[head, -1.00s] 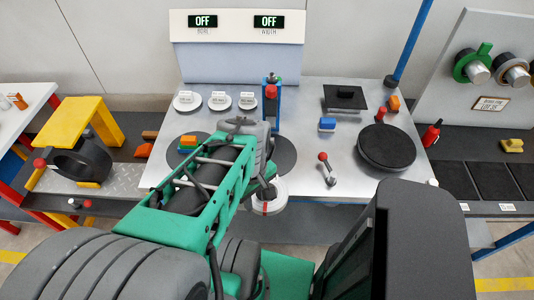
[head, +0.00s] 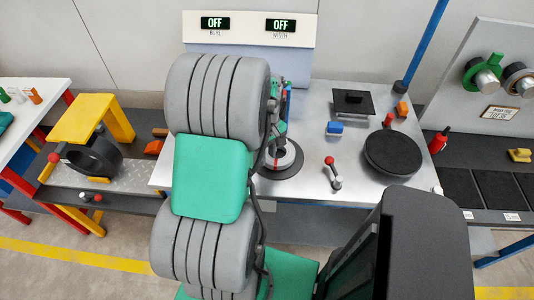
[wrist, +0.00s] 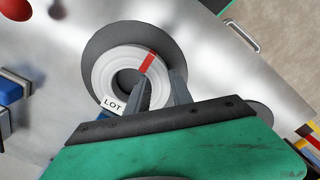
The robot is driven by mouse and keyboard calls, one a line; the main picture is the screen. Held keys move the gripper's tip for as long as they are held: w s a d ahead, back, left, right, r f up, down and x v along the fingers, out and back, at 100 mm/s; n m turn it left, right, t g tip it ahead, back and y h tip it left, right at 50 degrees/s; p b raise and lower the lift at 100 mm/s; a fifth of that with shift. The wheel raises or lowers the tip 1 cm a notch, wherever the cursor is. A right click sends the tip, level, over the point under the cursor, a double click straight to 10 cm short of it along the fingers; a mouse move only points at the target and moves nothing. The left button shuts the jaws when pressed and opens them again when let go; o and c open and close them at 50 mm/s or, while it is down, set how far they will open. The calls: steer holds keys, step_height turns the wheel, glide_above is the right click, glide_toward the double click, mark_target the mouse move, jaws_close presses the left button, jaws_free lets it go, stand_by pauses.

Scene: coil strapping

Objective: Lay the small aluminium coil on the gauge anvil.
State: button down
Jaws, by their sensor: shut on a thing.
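The small coil (wrist: 104,72) is a pale silver-white ring with a red stripe and a LOT label. It also shows in the head view (head: 287,163), partly hidden behind my arm. My gripper (wrist: 160,84) is shut on its wall, one finger in the bore and one outside. The coil is over a dark round disc (wrist: 97,45) on the metal bench, which also shows in the head view (head: 297,170). I cannot tell whether the coil touches the disc, or whether this disc is the gauge anvil.
A large black round plate (head: 392,153), a red-knobbed lever (head: 333,172) and a blue block (head: 334,128) stand on the bench to the right. A yellow stand (head: 82,118) and a dark coil (head: 97,155) are at left. Both displays (head: 248,24) read OFF.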

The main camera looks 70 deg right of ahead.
steer(key=shift+d+f, duration=0.1)
steer(key=shift+f, duration=0.15)
steer(key=c, duration=1.1)
jaws_free()
steer(key=shift+r, duration=0.1)
